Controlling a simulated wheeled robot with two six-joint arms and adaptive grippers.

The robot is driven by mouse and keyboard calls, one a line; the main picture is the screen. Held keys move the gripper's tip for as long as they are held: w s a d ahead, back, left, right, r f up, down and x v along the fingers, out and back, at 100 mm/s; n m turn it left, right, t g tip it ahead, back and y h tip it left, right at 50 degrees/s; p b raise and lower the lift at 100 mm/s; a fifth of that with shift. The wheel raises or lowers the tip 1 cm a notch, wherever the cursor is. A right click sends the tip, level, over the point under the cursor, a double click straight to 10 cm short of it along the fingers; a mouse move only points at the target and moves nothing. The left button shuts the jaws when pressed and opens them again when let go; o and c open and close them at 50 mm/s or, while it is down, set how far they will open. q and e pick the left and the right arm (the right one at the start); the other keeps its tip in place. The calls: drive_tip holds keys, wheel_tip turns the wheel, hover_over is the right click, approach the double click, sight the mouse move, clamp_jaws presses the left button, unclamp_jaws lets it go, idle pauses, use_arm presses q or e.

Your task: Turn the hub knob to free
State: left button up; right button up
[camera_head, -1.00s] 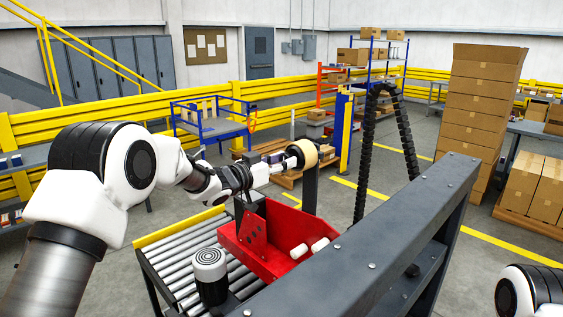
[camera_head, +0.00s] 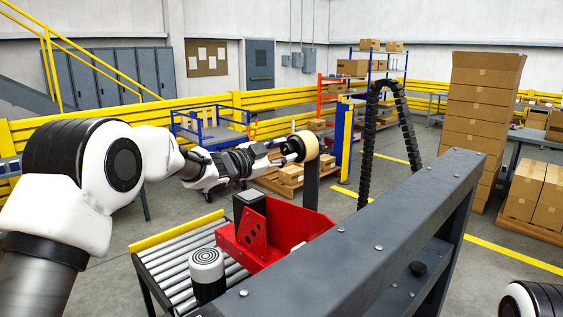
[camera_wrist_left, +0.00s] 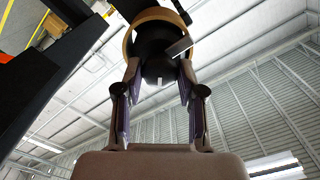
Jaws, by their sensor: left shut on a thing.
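The hub knob (camera_wrist_left: 158,68) is a dark rounded piece with a small white mark, at the centre of a tan ring-shaped roll (camera_head: 305,146). The roll sits on top of a dark post (camera_head: 311,185) beyond the red tray (camera_head: 270,226). My left gripper (camera_head: 289,151) reaches the near side of the roll from the left. In the left wrist view, its two fingers (camera_wrist_left: 160,72) sit on either side of the knob and are shut on it. In the head view, the fingers and roll hide the knob. My right gripper is out of view.
A long grey beam (camera_head: 350,262) crosses the near right. A roller conveyor (camera_head: 180,265) lies below my left arm, with a motor-like cylinder (camera_head: 207,272) beside the red tray. A black cable chain (camera_head: 368,140) arches behind the post.

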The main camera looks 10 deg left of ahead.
use_arm(q)
drive_tip(key=m+b, duration=0.5)
drive_tip(key=m, duration=0.1)
drive_tip(key=shift+f, duration=0.15)
drive_tip(key=m+b, duration=0.1)
drive_tip(key=m, duration=0.2)
drive_tip(key=shift+b, duration=0.4)
drive_tip(key=shift+r+m+b, duration=0.25)
drive_tip(key=shift+m+b, duration=0.05)
drive_tip(key=shift+m, duration=0.2)
drive_tip(key=shift+r, duration=0.1)
drive_tip(key=o, duration=1.1)
drive_tip(key=shift+o, duration=0.2)
drive_tip(key=shift+w+d+f, duration=0.1)
drive_tip(key=shift+w+f, duration=0.1)
drive_tip(key=v, duration=1.2)
